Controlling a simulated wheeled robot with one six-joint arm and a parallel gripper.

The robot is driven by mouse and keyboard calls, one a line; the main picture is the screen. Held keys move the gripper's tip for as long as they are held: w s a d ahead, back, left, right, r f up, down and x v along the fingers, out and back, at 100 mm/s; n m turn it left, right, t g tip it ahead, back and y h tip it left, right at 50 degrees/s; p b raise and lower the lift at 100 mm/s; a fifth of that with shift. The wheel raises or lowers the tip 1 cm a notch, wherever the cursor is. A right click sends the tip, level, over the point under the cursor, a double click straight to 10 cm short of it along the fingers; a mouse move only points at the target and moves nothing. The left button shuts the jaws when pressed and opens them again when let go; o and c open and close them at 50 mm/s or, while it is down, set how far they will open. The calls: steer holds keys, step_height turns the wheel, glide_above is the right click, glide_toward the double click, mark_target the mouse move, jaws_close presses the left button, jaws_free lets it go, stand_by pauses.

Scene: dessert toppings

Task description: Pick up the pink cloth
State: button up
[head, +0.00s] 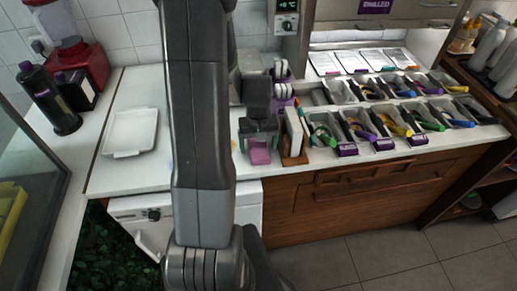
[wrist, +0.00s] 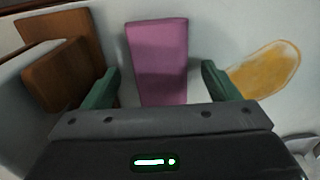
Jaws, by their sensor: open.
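The pink cloth (head: 260,156) is a folded, flat rectangle lying on the white counter near its front edge. In the wrist view the pink cloth (wrist: 158,62) extends ahead between the green fingers, and its near end is hidden behind the gripper body. My gripper (wrist: 160,80) is open, with one finger on each side of the cloth and a gap visible at each side. In the head view my gripper (head: 259,140) is over the cloth, pointing down. I cannot tell how high the fingertips are above the counter.
A wooden holder (head: 294,157) with white cards stands close to the right of my gripper; its brown wood (wrist: 65,72) shows at left in the wrist view. A yellow-orange smear (wrist: 264,70) lies on the counter. A white tray (head: 131,133) sits at left. Topping bins (head: 362,128) stand at right.

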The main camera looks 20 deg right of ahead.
mark_target(259, 147)
steer(key=shift+f, duration=0.25)
steer(key=shift+c, duration=0.4)
steer(key=c, duration=1.1)
steer(key=shift+o, duration=0.2)
steer(key=shift+r, duration=0.1)
step_height(259, 147, up, 10)
steer(key=shift+b, duration=0.4)
